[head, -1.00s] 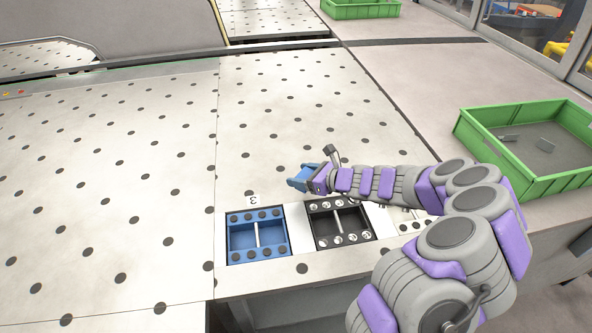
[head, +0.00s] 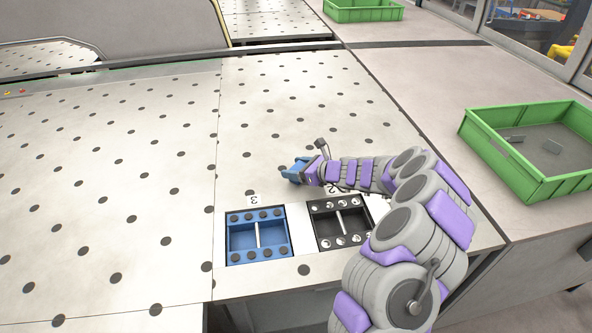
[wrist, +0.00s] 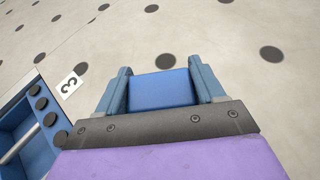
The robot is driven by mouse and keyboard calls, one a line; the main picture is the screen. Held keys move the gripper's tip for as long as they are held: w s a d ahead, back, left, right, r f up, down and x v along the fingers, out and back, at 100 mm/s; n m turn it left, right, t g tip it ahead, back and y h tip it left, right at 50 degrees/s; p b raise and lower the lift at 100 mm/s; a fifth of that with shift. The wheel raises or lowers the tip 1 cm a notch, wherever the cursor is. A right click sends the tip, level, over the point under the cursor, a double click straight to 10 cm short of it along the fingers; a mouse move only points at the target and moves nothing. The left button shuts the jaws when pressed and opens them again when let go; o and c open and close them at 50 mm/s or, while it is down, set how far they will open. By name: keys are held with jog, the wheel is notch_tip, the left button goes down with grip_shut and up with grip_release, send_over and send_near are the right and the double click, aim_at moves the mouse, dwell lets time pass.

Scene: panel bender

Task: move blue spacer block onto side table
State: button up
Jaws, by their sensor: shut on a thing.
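The blue spacer block (wrist: 162,91) sits between the two blue fingers of my gripper (wrist: 163,84) in the wrist view. My gripper is shut on it. In the head view my gripper (head: 291,171) is over the dotted metal table, just behind the blue and black fixtures. The block is small there and hard to separate from the blue fingers. I cannot tell whether it touches the surface below. I cannot tell which surface is the side table; a plain grey surface (head: 420,90) lies to the right of the dotted table.
A blue fixture (head: 257,236) marked 3 and a black fixture (head: 330,233) are set in the table's front edge. A green bin (head: 530,185) with a few grey pieces stands at right. Another green bin (head: 363,13) stands at the back. The dotted table (head: 290,100) behind my gripper is clear.

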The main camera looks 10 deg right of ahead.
jog(key=o, duration=1.1)
